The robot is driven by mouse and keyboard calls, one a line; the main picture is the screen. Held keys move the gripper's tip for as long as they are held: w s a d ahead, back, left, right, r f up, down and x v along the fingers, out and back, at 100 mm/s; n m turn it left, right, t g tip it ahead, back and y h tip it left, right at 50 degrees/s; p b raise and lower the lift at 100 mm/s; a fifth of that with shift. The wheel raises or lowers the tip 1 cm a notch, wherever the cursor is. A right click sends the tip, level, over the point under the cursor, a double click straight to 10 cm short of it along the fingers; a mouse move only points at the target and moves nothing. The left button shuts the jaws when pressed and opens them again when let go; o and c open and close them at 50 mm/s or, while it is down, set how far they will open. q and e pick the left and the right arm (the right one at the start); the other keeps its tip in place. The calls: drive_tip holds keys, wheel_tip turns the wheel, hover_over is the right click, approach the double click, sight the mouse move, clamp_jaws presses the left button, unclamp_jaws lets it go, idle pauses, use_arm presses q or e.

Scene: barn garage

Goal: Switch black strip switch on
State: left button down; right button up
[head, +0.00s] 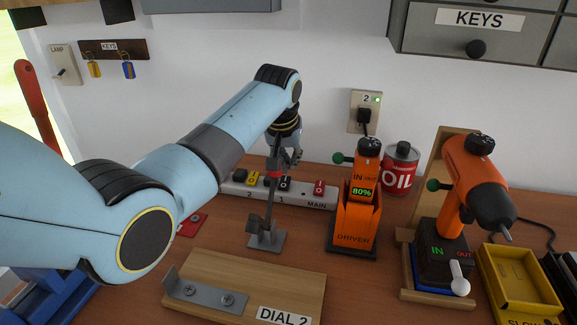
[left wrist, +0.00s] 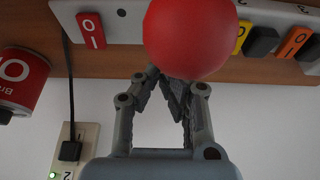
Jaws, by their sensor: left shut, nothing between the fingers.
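The white power strip (head: 305,198) lies along the back of the bench; it also shows upside down in the wrist view (left wrist: 125,25). Its black switch (head: 286,184) sits left of the red MAIN switch (head: 319,188). My left gripper (head: 279,172) is shut and empty, pointing down over the strip close to the black switch; contact cannot be told. In the wrist view the shut fingers (left wrist: 168,88) lie near a large red ball knob (left wrist: 190,38), which covers part of the strip; the black switch is not clearly visible there. My right gripper is out of view.
A metal lever stand (head: 266,238) stands just in front of the strip. An orange driver (head: 356,215) in its holder and an oil can (head: 401,168) stand to the right. A wooden board (head: 245,278) lies in front. A wall outlet (head: 365,110) with a plug is behind.

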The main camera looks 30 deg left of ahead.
sight(289, 177)
use_arm(q)
drive_tip(key=shift+w+f, duration=0.15)
drive_tip(key=shift+f, duration=0.95)
drive_tip(key=shift+w, duration=0.1)
drive_tip(key=shift+w+a+f+g, duration=0.1)
drive_tip(key=shift+f+g, duration=0.15)
drive_tip(key=shift+g, duration=0.15)
drive_tip(key=shift+f, duration=0.2)
drive_tip(key=shift+s+d+r+p, duration=0.15)
drive_tip(key=shift+s+p, duration=0.25)
drive_tip(key=shift+p, duration=0.2)
drive_tip(key=shift+s+d+r+p, duration=0.15)
drive_tip(key=shift+s+p, duration=0.2)
drive_tip(key=shift+p, duration=0.25)
drive_tip(key=shift+a+r, duration=0.1)
